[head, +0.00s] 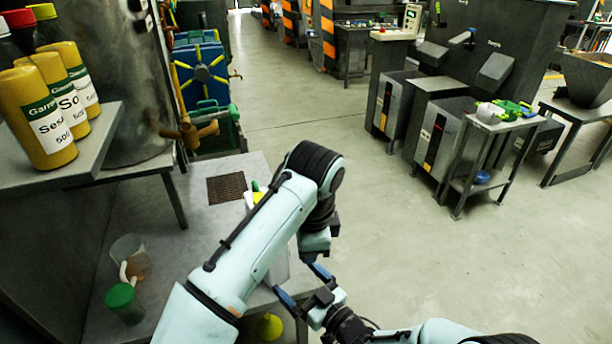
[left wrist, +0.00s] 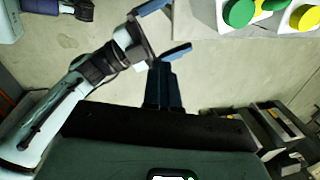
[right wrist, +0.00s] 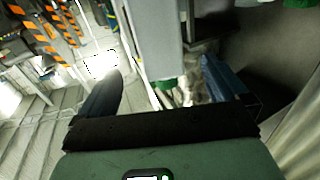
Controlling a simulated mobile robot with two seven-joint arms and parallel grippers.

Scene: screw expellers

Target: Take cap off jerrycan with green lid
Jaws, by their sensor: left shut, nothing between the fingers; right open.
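White jerrycans stand on the bench, mostly hidden behind my left arm in the head view, where part of one white body (head: 281,268) shows. In the left wrist view a green lid (left wrist: 238,12), a yellow lid (left wrist: 304,18) and another green lid (left wrist: 272,4) sit at the top right. My left gripper (left wrist: 160,66) is shut and empty, apart from the lids. My right gripper (head: 302,285) is open and empty, beside the bench and below my left wrist. In the right wrist view a green part (right wrist: 168,84) shows between its fingers; contact is not visible.
Yellow bottles (head: 45,115) stand on a shelf at upper left. A brown grate (head: 227,188) lies on the bench. A side table (head: 498,126) is at right; the floor between is clear.

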